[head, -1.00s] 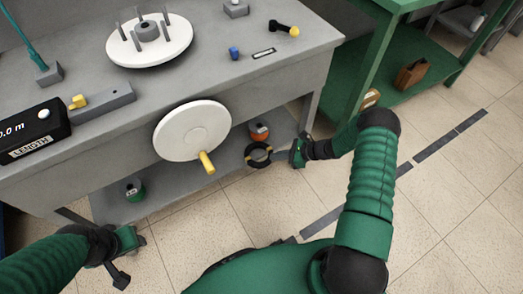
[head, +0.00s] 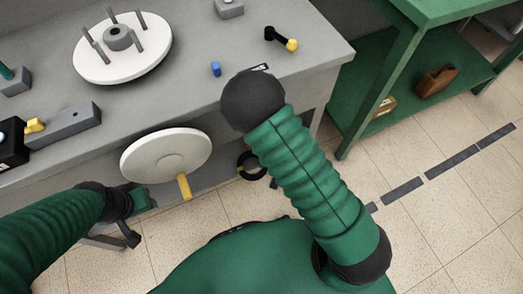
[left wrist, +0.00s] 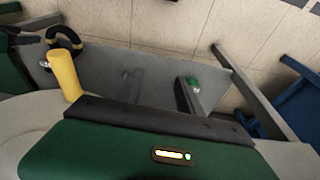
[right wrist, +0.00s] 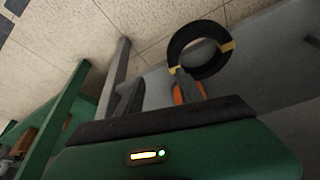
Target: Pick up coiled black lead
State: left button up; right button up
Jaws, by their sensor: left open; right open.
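The coiled black lead is a black ring with yellow bands; in the head view it (head: 246,166) shows low at the bench's front, partly cut off by my right arm. In the right wrist view the coil (right wrist: 178,47) is just beyond the fingers. My right gripper (right wrist: 158,80) is open; its right finger overlaps the coil's lower edge, and I cannot tell if they touch. In the head view my right arm mostly hides this gripper. The coil (left wrist: 54,36) also shows in the left wrist view. My left gripper (head: 134,222) is open and empty, left of the white disc.
The white crank disc (head: 160,157) with a yellow handle (head: 184,187) stands out from the bench (head: 190,100) left of the coil. An orange object (right wrist: 186,93) sits behind the right finger. A green shelf unit (head: 360,105) stands at right. The front floor is open.

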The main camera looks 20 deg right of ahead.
jog(key=shift+n, duration=0.5)
jog(key=f+b, duration=0.1)
jog(key=w+a+f+b, duration=0.1)
jog(key=a+f+b, duration=0.1)
jog(key=shift+w+a, duration=0.2)
jog(key=shift+w, duration=0.05)
jog(key=b+x, duration=0.2)
jog(key=x, duration=0.1)
jog(key=shift+w, duration=0.1)
jog(key=shift+w+d+f, duration=0.15)
jog(key=shift+d+f, duration=0.05)
jog(key=shift+f, duration=0.05)
jog(key=shift+r, duration=0.1)
jog(key=shift+a+r, duration=0.1)
jog(key=shift+a, duration=0.05)
jog(key=c, duration=0.6)
grip_shut()
